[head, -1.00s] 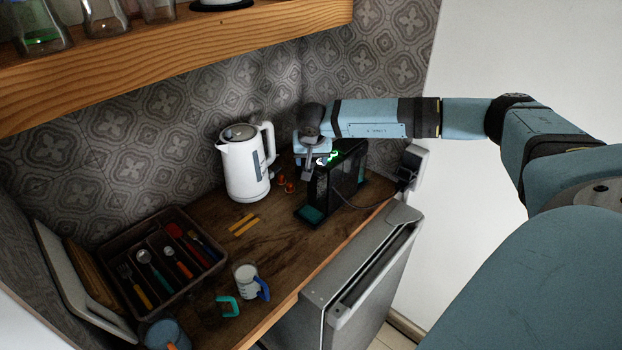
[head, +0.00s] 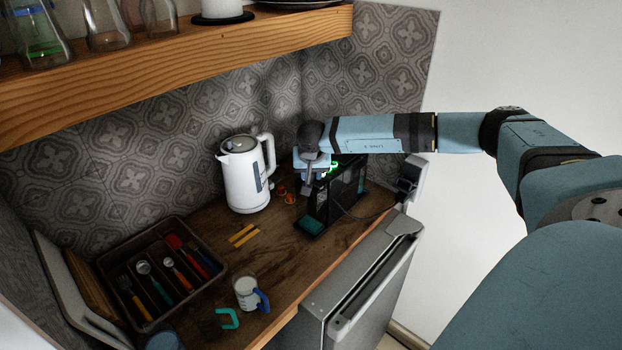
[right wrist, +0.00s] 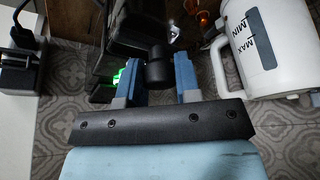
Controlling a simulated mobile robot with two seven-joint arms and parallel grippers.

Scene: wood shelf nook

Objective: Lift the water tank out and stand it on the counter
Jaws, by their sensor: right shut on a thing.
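A dark coffee machine (head: 346,192) with a green light and a teal drip tray (head: 312,225) stands at the right end of the wooden counter. My right gripper (head: 309,177) is at the machine's back left side, by the wall. In the right wrist view, the right gripper (right wrist: 158,78) has its blue fingers on either side of a black knob (right wrist: 158,68). The knob joins a dark block that appears to be the water tank (right wrist: 135,20). Its outline blends into the machine, so how far it is seated cannot be told. My left gripper is out of view.
A white kettle (head: 243,175) stands left of the machine, near orange items (head: 285,194). A power cord runs to the wall socket (head: 412,178). A wooden shelf (head: 200,55) hangs above.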

